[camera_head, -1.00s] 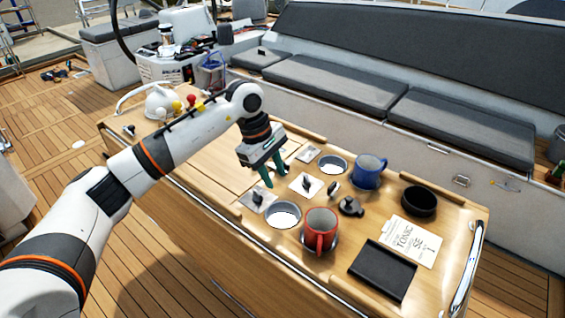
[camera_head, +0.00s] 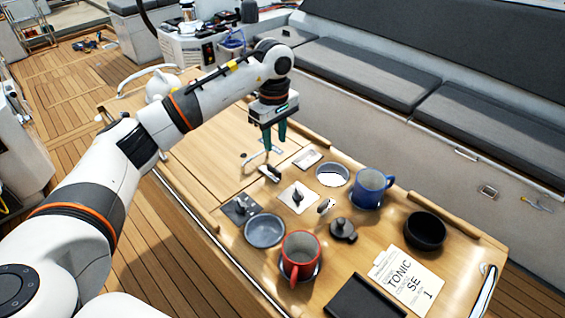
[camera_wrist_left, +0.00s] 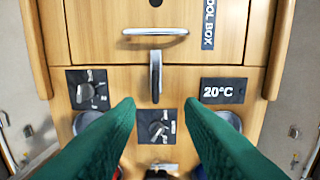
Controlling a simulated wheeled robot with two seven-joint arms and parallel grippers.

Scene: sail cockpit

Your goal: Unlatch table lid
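The wooden table lid (camera_head: 205,150) lies flat and closed, with a silver bar handle (camera_wrist_left: 155,32) near its edge. A metal latch (camera_wrist_left: 155,77) lies across the seam between lid and fixed top; it also shows in the head view (camera_head: 269,173). My left gripper (camera_head: 275,146) points down above the table by the handle and latch, open and empty. In the wrist view its green fingers (camera_wrist_left: 160,105) are spread on either side of the latch line, not touching it. My right gripper is in no view.
Near the latch are two knob panels (camera_head: 240,208) (camera_head: 297,196) and a 20°C display (camera_wrist_left: 222,91). A red mug (camera_head: 300,256), blue mug (camera_head: 369,188), black bowl (camera_head: 425,229), dark tray (camera_head: 364,298) and paper (camera_head: 407,279) crowd the right side. A white kettle (camera_head: 160,88) stands far left.

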